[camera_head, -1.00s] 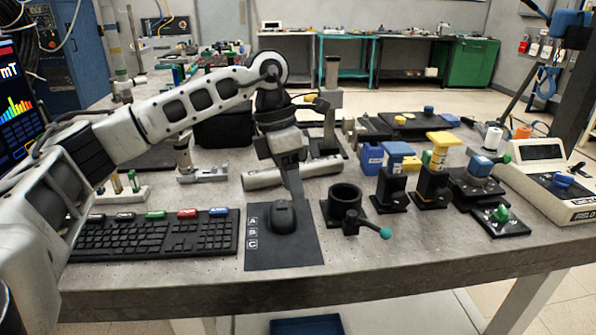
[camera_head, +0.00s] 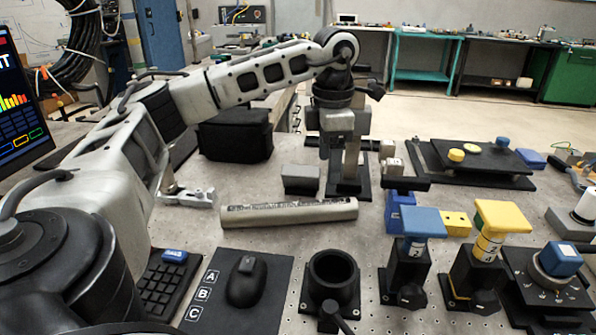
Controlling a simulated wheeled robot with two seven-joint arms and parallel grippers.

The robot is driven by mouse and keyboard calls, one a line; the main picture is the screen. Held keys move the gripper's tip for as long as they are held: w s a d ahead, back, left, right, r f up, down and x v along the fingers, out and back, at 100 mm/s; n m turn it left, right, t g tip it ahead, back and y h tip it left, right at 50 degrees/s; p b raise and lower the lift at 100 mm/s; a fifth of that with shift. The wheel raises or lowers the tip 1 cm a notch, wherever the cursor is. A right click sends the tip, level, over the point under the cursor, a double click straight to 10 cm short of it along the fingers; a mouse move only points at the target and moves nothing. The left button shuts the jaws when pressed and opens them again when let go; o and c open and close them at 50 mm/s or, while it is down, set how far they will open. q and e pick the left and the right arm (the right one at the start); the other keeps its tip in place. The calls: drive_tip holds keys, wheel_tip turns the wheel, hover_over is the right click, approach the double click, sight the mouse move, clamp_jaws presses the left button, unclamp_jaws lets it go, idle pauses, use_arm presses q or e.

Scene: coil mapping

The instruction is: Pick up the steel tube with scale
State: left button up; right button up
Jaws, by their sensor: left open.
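The steel tube with scale (camera_head: 290,213) lies on its side on the grey table in the head view, with dark scale markings along its upper face. It lies roughly left to right, behind the mouse pad and the black ring holder. My left gripper (camera_head: 337,160) hangs pointing down from the arm and appears above and behind the tube in the picture, apart from it. It is open and holds nothing. Its fingertips are hard to separate from the dark stand behind them. My right gripper is not in view.
A black ring holder (camera_head: 333,279) and a mouse (camera_head: 246,282) on its pad stand in front of the tube. Blue-topped (camera_head: 411,222) and yellow-topped (camera_head: 503,216) mounts stand to the right. A dark stand (camera_head: 349,188) and a small grey block (camera_head: 300,179) are behind the tube.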

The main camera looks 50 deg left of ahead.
sight(323, 202)
use_arm(q)
wheel_tip(323, 202, down, 7)
drive_tip(key=shift+r, duration=0.1)
drive_tip(key=shift+a+f, duration=0.2)
drive_tip(key=shift+f, duration=1.2)
drive_tip(key=shift+a+f, duration=0.2)
drive_tip(key=shift+f, duration=1.15)
drive_tip(key=shift+r, duration=0.1)
clamp_jaws()
